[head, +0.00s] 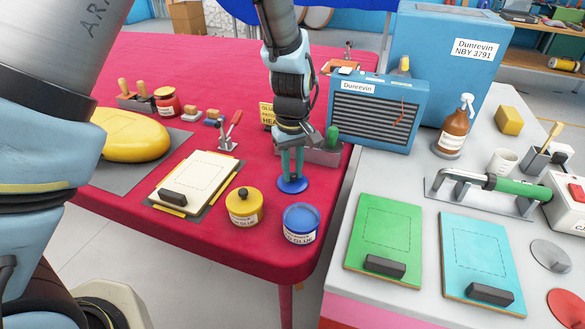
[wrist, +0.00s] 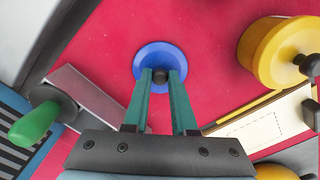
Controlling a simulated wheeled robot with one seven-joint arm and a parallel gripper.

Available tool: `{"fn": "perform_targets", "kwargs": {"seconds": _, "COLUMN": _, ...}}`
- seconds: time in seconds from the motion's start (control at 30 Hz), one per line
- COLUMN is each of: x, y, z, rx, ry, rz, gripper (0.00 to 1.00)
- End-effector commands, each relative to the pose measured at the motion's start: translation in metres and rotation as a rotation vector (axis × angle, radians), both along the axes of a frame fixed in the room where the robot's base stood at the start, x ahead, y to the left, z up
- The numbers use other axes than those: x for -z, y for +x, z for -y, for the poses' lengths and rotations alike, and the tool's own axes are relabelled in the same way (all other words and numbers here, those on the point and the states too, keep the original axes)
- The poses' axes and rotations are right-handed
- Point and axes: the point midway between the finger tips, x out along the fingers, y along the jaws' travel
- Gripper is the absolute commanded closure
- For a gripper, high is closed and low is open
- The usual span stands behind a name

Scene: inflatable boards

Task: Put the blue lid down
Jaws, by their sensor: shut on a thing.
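The blue lid (head: 292,184) is a round disc with a dark knob, seen at or just above the red tabletop; I cannot tell whether it touches. My gripper (head: 291,172) points down and is shut on the lid's knob. In the wrist view the lid (wrist: 157,62) lies flat between the green fingertips (wrist: 160,76). The blue glue tin (head: 300,225) stands in front of the lid, near the table's front right corner, with no lid on it. The yellow tin (head: 243,206) stands to its left with its yellow knobbed lid on.
A cream board (head: 195,183) with a dark block lies left of the tins. A grey tray (head: 318,152) with a green-handled tool stands behind the lid. The grey bench (head: 345,285) at right carries green (head: 385,235) and cyan boards (head: 482,250). Red cloth (wrist: 215,40) around the lid is bare.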

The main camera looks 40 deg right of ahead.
Motion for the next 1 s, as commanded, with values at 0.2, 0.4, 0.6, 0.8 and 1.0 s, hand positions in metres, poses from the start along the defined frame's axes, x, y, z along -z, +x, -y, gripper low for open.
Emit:
{"fn": "perform_targets", "kwargs": {"seconds": 0.2, "x": 0.004, "y": 0.000, "z": 0.000, "rx": 0.001, "ry": 0.001, "rz": 0.000, "gripper": 0.74}}
{"fn": "perform_targets", "kwargs": {"seconds": 0.4, "x": 0.003, "y": 0.000, "z": 0.000, "rx": 0.001, "ry": 0.001, "rz": 0.000, "gripper": 0.51}}
{"fn": "perform_targets", "kwargs": {"seconds": 0.6, "x": 0.003, "y": 0.000, "z": 0.000, "rx": 0.001, "ry": 0.001, "rz": 0.000, "gripper": 0.45}}
{"fn": "perform_targets", "kwargs": {"seconds": 0.8, "x": -0.003, "y": 0.000, "z": 0.000, "rx": 0.001, "ry": -0.001, "rz": 0.001, "gripper": 0.45}}
{"fn": "perform_targets", "kwargs": {"seconds": 1.0, "x": -0.034, "y": 0.000, "z": 0.001, "rx": 0.003, "ry": -0.006, "rz": 0.002, "gripper": 0.45}}
